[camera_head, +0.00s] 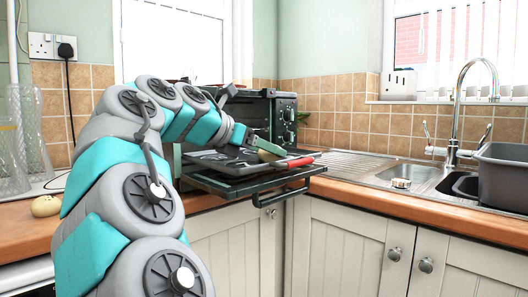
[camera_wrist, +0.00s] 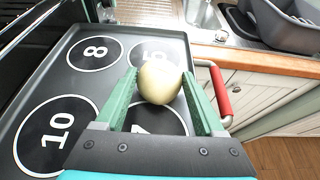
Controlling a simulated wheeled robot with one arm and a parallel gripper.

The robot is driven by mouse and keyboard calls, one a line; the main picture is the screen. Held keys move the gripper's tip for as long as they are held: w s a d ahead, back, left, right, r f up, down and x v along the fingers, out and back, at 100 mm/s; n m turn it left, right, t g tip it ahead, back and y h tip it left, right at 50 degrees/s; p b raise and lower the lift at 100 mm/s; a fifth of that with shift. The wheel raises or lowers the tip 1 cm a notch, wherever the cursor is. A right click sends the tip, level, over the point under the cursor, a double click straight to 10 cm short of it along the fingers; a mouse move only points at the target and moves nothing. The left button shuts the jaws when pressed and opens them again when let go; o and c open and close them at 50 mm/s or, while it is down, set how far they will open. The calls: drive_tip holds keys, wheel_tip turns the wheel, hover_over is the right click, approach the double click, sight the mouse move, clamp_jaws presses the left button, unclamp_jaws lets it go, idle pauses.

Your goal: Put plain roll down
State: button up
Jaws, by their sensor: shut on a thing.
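My gripper (camera_wrist: 163,100) is shut on a pale, round plain roll (camera_wrist: 160,82), held between its two green fingers. In the head view my gripper (camera_head: 262,146) is over the dark tray, and the roll is mostly hidden there. The dark tray (camera_wrist: 112,32) has white numbered circles. The 8 circle (camera_wrist: 95,52) and the 10 circle (camera_wrist: 50,136) show clearly. Two more circles are partly hidden by the roll and fingers. I cannot tell whether the roll touches the tray. Another pale roll (camera_head: 46,206) lies on the counter at the left.
The tray (camera_head: 213,159) rests on the lowered door of the toaster oven (camera_head: 284,117). A red-gripped handle (camera_head: 300,161) is at the tray's right side. A sink with a grey basin (camera_head: 504,172) is to the right. Glasses (camera_head: 33,130) stand at the left.

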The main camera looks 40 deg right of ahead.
drive_tip(key=o, duration=1.1)
drive_tip(key=p+v, duration=0.1)
drive_tip(key=v, duration=0.9)
drive_tip(key=shift+a+r, duration=0.2)
drive_tip(key=shift+a, duration=0.05)
drive_tip(key=shift+s+a+r, duration=0.1)
drive_tip(key=shift+a+r, duration=0.1)
drive_tip(key=shift+a, duration=0.45)
